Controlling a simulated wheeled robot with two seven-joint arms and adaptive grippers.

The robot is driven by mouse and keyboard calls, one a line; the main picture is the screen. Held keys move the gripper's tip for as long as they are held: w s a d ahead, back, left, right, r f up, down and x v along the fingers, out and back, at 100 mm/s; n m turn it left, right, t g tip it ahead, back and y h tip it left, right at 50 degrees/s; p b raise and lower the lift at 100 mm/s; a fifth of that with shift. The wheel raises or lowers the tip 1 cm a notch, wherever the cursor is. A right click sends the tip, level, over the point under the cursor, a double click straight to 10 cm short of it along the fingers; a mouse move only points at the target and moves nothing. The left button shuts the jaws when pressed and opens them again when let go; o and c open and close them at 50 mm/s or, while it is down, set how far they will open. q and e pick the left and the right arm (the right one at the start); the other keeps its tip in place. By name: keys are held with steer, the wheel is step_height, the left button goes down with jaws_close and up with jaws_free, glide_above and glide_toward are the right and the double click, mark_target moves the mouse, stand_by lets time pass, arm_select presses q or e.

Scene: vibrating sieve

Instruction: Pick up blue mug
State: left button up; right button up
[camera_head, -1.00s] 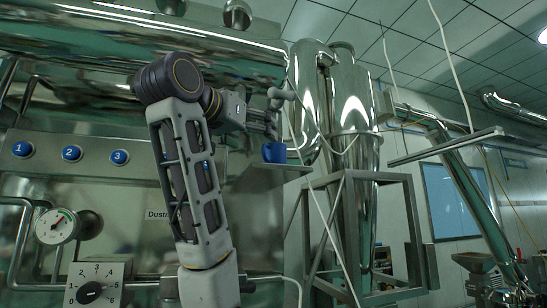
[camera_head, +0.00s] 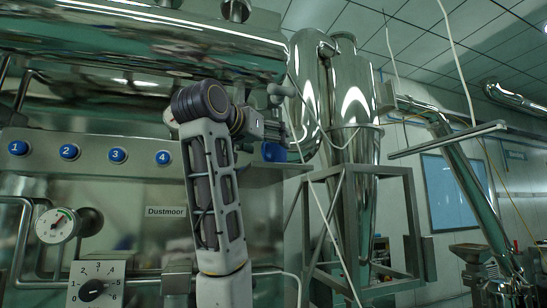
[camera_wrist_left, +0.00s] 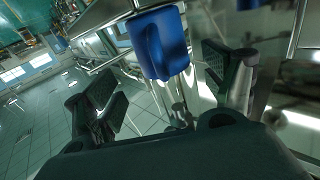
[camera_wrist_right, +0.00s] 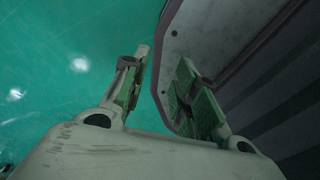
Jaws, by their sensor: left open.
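The blue mug (camera_head: 273,152) stands on a metal shelf (camera_head: 262,170) in the head view, partly hidden by my left gripper. In the left wrist view the mug (camera_wrist_left: 160,42) is ahead of the fingers, at the top centre with its handle facing the camera. My left gripper (camera_wrist_left: 165,92) is open and empty, its two fingers wide apart on either side of the line to the mug. My right gripper (camera_wrist_right: 163,75) shows only in its own wrist view. Its fingers are apart with nothing between them.
Blue numbered buttons (camera_head: 118,155) line the panel at left, above a gauge (camera_head: 57,225) and a dial box (camera_head: 97,283). A steel cyclone (camera_head: 354,100) in a metal frame (camera_head: 346,180) stands right of the shelf. Green floor and a grey panel (camera_wrist_right: 215,35) show near my right gripper.

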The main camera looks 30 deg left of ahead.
mark_target(273, 145)
arm_select(q)
steer(key=shift+w+a+p, duration=0.15)
steer(key=shift+w+p, duration=0.2)
steer(key=shift+w, duration=0.3)
steer(key=shift+w+a+p, duration=0.15)
steer(key=shift+w+p, duration=0.15)
steer(key=shift+w, duration=0.35)
steer(key=shift+w+a+p, duration=0.15)
steer(key=shift+w+p, duration=0.1)
steer(key=shift+w, duration=1.1)
steer(key=shift+c, duration=0.9)
steer(key=c, duration=1)
steer(key=shift+r, duration=0.15)
